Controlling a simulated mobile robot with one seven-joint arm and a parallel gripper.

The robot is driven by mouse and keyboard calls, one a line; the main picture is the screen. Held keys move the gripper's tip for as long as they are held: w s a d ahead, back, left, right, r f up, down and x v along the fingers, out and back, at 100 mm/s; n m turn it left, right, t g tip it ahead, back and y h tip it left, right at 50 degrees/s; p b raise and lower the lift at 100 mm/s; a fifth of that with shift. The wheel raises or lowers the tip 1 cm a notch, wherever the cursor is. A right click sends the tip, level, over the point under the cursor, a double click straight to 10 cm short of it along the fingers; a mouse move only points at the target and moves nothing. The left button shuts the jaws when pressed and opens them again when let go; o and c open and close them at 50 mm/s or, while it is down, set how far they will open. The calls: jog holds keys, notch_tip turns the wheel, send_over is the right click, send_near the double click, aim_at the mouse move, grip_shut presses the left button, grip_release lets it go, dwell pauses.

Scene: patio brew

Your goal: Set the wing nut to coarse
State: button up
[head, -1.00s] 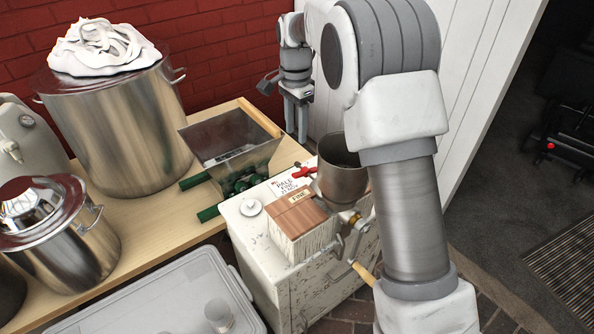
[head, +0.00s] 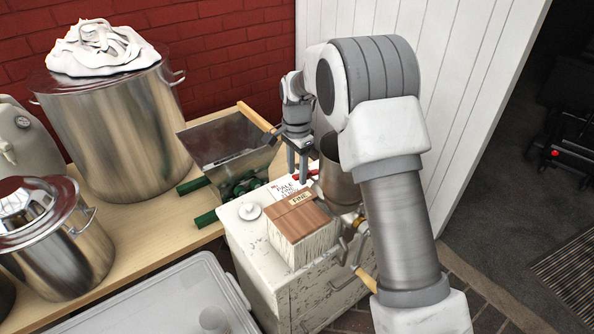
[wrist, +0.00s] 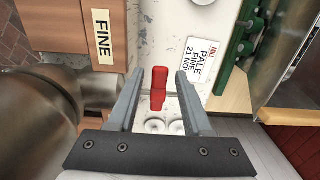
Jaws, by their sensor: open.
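The red wing nut (wrist: 158,90) shows in the wrist view between my open fingers, its long side pointing along them and touching neither. How far below the fingertips it lies I cannot tell. In the head view only a bit of its red (head: 312,173) shows, beside the grain mill's metal hopper (head: 338,185) and mostly hidden by my gripper (head: 297,178). My gripper is open and empty, pointing down over the mill. A wooden block with a FINE label (head: 300,198) sits in front of it; the label (wrist: 102,38) also shows in the wrist view.
A card reading PALE FINE (wrist: 203,60) lies on the white cabinet (head: 250,235). The hopper (wrist: 45,105) stands close at left in the wrist view. Large steel pots (head: 125,135) stand on the wooden table.

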jog(key=shift+c, duration=0.3)
grip_shut()
jog(key=shift+r, duration=0.1)
jog(key=p, duration=0.1)
jog(key=y+p, duration=0.1)
jog(key=p, duration=0.1)
jog(key=shift+w+d+r+g, duration=0.1)
jog(key=shift+d+r+g, duration=0.15)
jog(key=shift+r+g, duration=0.1)
jog(key=g+y+p, duration=0.1)
jog(key=p, duration=0.2)
jog(key=shift+w+d+r, duration=0.15)
jog(key=shift+d, duration=0.05)
jog(key=shift+w+d+g+y+p, duration=0.1)
jog(key=shift+g+y+p, duration=0.15)
jog(key=shift+y+p, duration=0.5)
